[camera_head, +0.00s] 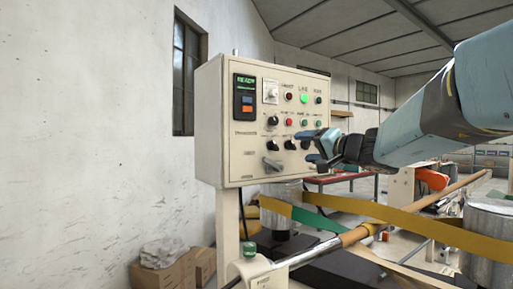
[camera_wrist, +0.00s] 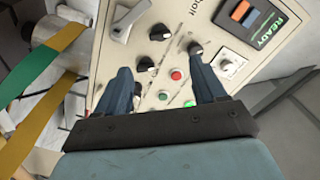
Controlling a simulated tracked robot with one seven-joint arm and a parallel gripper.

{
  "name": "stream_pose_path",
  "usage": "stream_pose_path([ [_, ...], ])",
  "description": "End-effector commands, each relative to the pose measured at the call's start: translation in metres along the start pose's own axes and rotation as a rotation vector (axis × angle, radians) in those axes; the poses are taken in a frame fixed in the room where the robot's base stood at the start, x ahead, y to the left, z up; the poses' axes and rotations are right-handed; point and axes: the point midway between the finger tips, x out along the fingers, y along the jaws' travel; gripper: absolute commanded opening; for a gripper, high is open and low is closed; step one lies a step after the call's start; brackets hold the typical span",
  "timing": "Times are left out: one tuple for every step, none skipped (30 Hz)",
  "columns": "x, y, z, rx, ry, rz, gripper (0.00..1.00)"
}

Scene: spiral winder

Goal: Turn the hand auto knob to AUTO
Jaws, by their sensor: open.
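The cream control panel (camera_head: 225,120) carries several black rotary knobs. In the head view one knob (camera_head: 273,121) sits below the round buttons' left side. Two more knobs, a left one (camera_head: 274,145) and a middle one (camera_head: 290,145), sit in the row below. I cannot read which is the hand auto knob. In the wrist view the knobs show as an upper one (camera_wrist: 160,32), a middle one (camera_wrist: 146,64) and one near the right finger (camera_wrist: 195,48). My gripper (camera_head: 318,146) is open at the panel's right side; its fingers (camera_wrist: 163,76) straddle the button area, holding nothing. The left finger may hide another knob.
A grey lever (camera_head: 272,164) sticks out low on the panel. A READY display (camera_head: 245,95) and lit buttons are above. A yellow-green band (camera_head: 340,205) and a long roller bar (camera_head: 350,238) run below my arm. A white wall stands left.

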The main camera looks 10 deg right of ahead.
Motion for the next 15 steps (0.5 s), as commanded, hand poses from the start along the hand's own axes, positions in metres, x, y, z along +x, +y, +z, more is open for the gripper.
stream_pose_path([
  [0.006, 0.001, 0.001, 0.0, -0.003, 0.001, 0.7],
  [0.01, 0.001, 0.001, 0.0, -0.004, 0.001, 0.7],
  [0.015, 0.001, 0.001, 0.001, -0.004, 0.001, 0.7],
  [0.02, 0.001, 0.001, 0.002, -0.004, 0.001, 0.7],
  [0.025, 0.001, 0.002, 0.003, -0.005, 0.001, 0.7],
  [0.032, 0.001, 0.002, 0.001, -0.006, 0.001, 0.7],
  [0.037, 0.0, 0.002, 0.001, -0.005, 0.0, 0.7],
  [0.043, 0.001, 0.002, 0.001, -0.005, 0.001, 0.7],
  [0.05, 0.001, 0.002, 0.002, -0.006, 0.002, 0.7],
  [0.055, 0.001, 0.002, 0.002, -0.006, 0.001, 0.7],
  [0.06, 0.0, 0.002, 0.002, -0.005, 0.0, 0.7],
  [0.068, 0.001, 0.002, 0.001, -0.006, 0.001, 0.7],
  [0.073, 0.001, 0.002, 0.001, -0.005, 0.002, 0.7],
  [0.078, 0.001, 0.002, 0.002, -0.005, 0.001, 0.7],
  [0.085, 0.001, 0.002, 0.002, -0.005, 0.001, 0.7],
])
